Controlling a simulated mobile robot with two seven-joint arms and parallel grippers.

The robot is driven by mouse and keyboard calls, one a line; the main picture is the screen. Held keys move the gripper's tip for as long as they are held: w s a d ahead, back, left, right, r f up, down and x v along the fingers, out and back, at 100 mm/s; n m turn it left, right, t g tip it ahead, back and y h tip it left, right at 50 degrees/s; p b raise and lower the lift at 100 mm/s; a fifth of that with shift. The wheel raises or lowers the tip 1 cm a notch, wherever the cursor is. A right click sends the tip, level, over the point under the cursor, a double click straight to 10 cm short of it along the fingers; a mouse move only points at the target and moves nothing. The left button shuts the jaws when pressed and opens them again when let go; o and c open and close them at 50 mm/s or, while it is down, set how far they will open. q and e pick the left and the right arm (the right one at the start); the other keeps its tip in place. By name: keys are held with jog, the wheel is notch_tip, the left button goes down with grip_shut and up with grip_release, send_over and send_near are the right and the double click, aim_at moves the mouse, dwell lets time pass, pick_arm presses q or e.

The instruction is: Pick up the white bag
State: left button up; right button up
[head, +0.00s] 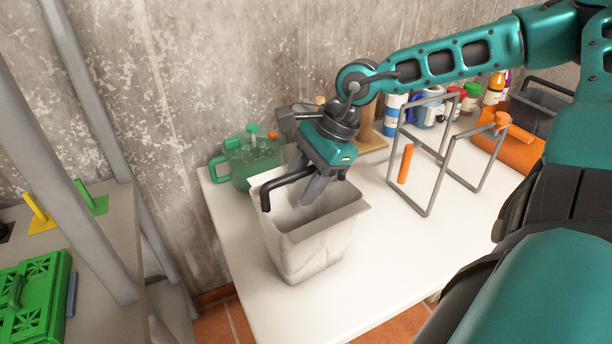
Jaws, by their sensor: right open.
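The white bag (312,250) stands upright and open-topped on the white table (375,285), near its left end. My right gripper (290,199) comes down from above over the bag's open mouth. I cannot tell whether either finger touches the bag. The gripper hides part of the bag's back rim. My left gripper is not in view.
A grey metal frame (426,180) with an orange handle stands to the right. A green crate (35,300) lies on the left shelf. The table front is clear.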

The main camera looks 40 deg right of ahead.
grip_shut()
dwell(0.4)
dwell(0.4)
